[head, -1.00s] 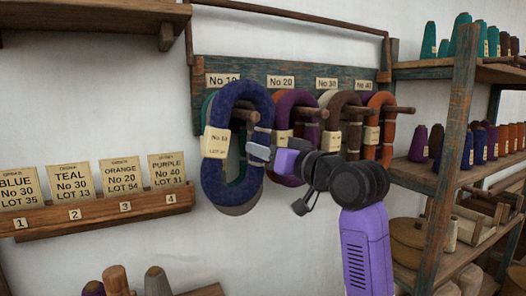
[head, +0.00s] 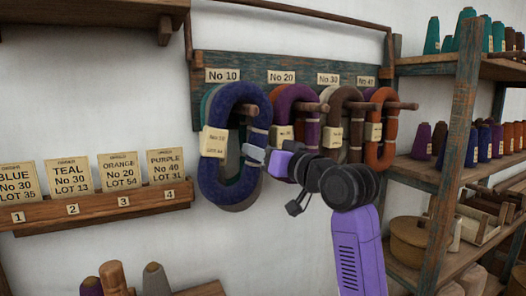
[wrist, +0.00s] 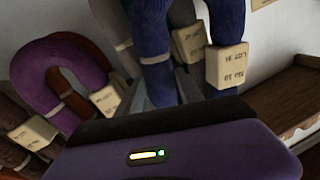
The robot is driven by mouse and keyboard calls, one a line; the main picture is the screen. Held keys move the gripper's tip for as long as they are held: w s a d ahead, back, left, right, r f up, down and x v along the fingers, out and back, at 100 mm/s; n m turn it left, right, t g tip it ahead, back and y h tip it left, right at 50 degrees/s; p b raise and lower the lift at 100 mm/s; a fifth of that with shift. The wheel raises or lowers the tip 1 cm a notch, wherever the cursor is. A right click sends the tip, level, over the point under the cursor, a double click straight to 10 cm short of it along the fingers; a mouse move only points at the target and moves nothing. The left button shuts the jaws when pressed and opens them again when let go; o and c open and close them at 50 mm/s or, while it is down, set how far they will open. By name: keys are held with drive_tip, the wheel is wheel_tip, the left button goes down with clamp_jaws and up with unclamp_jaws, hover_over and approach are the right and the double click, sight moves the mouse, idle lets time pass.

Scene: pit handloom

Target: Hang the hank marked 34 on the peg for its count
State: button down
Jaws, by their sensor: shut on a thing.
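A dark blue hank (head: 262,118) hangs in front at the peg under the sign No 10 (head: 222,75), with the peg end (head: 250,108) showing inside its loop. Its paper tag (head: 213,141) is too small to read surely in the head view. In the wrist view the tag (wrist: 228,68) is upside down and seems to read No 10 with a lot number. My gripper (head: 254,156) is shut on the lower right side of this blue hank (wrist: 155,65). Teal and grey hanks show partly behind it. I cannot make out a 34.
Purple (head: 308,110), brown (head: 354,115) and orange (head: 388,150) hanks hang close on the right, under signs No 20 (head: 281,76), No 30 (head: 328,78) and No 40. A card rack (head: 100,207) is at left. A spool shelf (head: 440,180) stands at right.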

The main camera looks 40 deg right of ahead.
drive_tip(key=shift+w+a+f, duration=0.15)
drive_tip(key=shift+w+f, duration=0.05)
drive_tip(key=shift+f, duration=0.4)
drive_tip(key=c, duration=0.7)
unclamp_jaws()
drive_tip(key=shift+r, duration=0.2)
drive_tip(key=shift+s, duration=0.1)
drive_tip(key=s, duration=0.2)
drive_tip(key=s+b, duration=0.1)
drive_tip(key=s, duration=0.4)
drive_tip(key=shift+s+a+f+b, duration=0.15)
drive_tip(key=shift+s+a+b, duration=0.1)
drive_tip(key=shift+s+b, duration=0.15)
